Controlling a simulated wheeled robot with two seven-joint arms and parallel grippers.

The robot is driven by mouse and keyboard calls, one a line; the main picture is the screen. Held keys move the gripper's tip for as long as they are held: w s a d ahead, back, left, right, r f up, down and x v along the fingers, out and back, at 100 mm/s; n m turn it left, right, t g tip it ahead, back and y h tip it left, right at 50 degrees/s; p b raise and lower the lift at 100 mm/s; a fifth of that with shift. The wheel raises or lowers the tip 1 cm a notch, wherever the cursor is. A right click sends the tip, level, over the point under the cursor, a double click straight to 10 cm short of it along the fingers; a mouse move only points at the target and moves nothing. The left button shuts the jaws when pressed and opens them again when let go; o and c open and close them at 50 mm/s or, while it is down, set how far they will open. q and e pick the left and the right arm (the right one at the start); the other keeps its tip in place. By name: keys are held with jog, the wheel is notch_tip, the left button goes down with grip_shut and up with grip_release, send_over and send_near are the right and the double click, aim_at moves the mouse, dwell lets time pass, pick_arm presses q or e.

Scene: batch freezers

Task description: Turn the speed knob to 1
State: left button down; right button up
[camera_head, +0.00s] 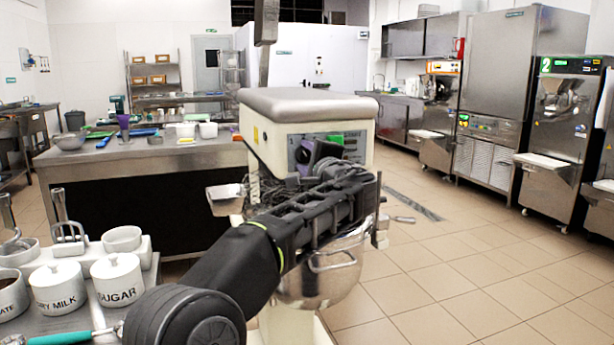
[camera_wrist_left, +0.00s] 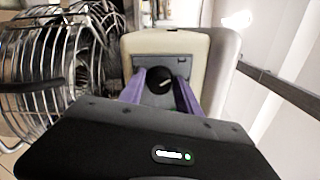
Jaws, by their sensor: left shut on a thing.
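The speed knob (camera_wrist_left: 160,84) is a round black knob on that panel, seen in the left wrist view. My left gripper (camera_head: 314,155) is at the panel with its purple fingers on either side of the knob, shut on it. In the left wrist view the gripper (camera_wrist_left: 161,86) faces the panel straight on. In the head view my gripper hides the knob, and I cannot read its number marks. My right gripper is in neither view.
The mixer's steel bowl (camera_head: 325,282) hangs below my left arm, and its wire guard (camera_wrist_left: 50,75) fills the left of the wrist view. Lidded tubs (camera_head: 117,280) stand at lower left. A steel worktable (camera_head: 150,157) is behind. Tiled floor (camera_head: 450,285) is clear on the right.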

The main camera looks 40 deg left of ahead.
pick_arm(q)
jog(key=shift+f+n+b, duration=0.15)
jog(key=shift+n+b, duration=1.05)
jog(key=shift+n, duration=0.2)
jog(key=c, duration=1)
grip_release()
jog(key=shift+c, duration=0.2)
jog(key=b+v, duration=0.1)
jog(key=v, duration=0.6)
jog(key=shift+s+d, duration=0.25)
jog(key=shift+d, duration=0.1)
